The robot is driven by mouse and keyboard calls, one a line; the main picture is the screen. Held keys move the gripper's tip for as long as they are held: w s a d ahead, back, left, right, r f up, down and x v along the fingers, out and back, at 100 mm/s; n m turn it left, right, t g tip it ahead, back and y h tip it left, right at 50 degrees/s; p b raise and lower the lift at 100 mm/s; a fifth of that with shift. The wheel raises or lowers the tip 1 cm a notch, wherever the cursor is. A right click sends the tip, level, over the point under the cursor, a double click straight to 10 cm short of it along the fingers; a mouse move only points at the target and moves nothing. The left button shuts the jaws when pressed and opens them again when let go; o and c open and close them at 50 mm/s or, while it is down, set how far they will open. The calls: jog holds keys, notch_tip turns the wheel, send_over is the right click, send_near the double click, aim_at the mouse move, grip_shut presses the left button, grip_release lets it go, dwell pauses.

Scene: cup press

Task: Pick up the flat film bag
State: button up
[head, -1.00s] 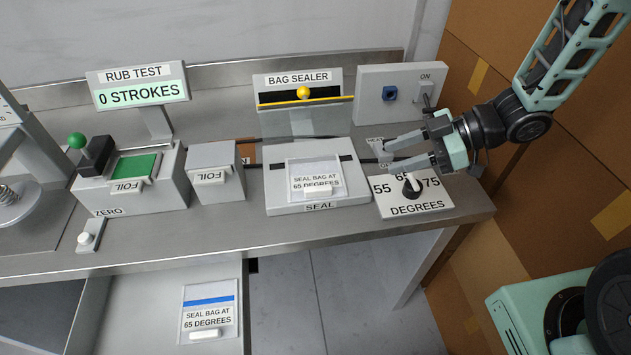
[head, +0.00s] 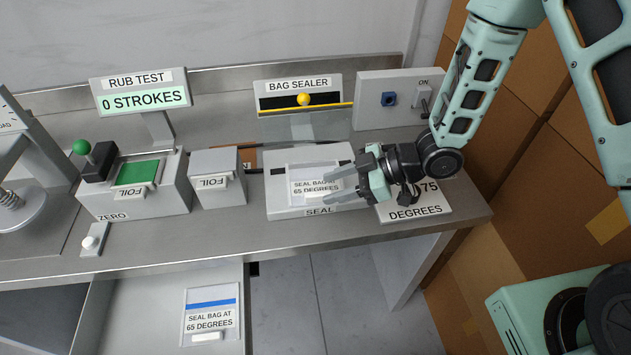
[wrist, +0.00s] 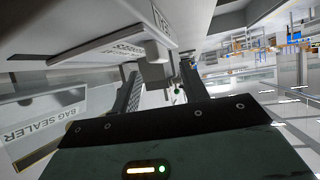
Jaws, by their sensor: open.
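A clear flat film bag (head: 303,187) labelled "SEAL BAG AT 65 DEGREES" lies on the sealer bed (head: 283,205). A white tab (wrist: 156,50) sticks out beside its label in the wrist view. My gripper (head: 330,190) is open, its fingers pointing left at the bag's right front part and hiding some of it. In the wrist view the tab is just beyond the two spread fingers (wrist: 158,82), and nothing is held between them. I cannot tell whether the fingers touch the bag.
The degrees dial panel (head: 420,211) is partly under my gripper. The bag sealer display (head: 298,82) and a switch box (head: 400,95) stand behind. A foil block (head: 215,165) and the rub tester (head: 150,205) are to the left. The open drawer (head: 130,310) juts out in front.

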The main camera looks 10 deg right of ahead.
aim_at(313, 193)
jog(key=shift+p+x, duration=0.4)
jog(key=shift+x, duration=1.5)
jog(key=shift+s, duration=0.1)
grip_shut()
jog(key=shift+r, duration=0.15)
